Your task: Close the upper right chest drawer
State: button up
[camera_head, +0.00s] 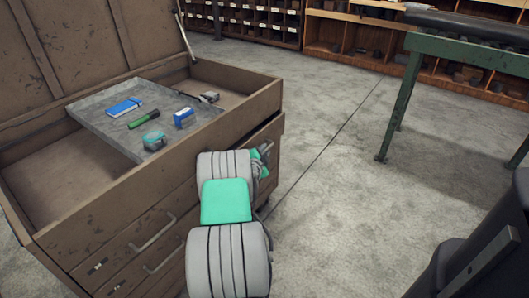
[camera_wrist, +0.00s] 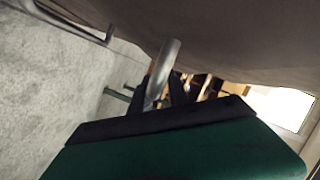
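The brown wooden chest (camera_head: 262,98) stands at the left with its lid up. Its upper right drawer (camera_head: 268,132) sticks out a little past the chest's front edge; my arm hides most of it. My gripper (camera_head: 262,160) is at the drawer's front, mostly hidden behind my arm in the head view. In the wrist view, the black fingers of my gripper (camera_wrist: 160,95) are on either side of a metal drawer handle (camera_wrist: 166,62) and look closed on it. The drawer front (camera_wrist: 220,40) fills the top of that view.
A grey tray (camera_head: 95,115) in the chest holds a blue notebook (camera_head: 124,107), a green marker (camera_head: 144,119) and other small items. Other drawers with handles (camera_head: 153,232) are at the left. A green-legged stand (camera_head: 400,100) is at the right. The concrete floor between is clear.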

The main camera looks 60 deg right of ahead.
grip_shut()
dwell(1.1)
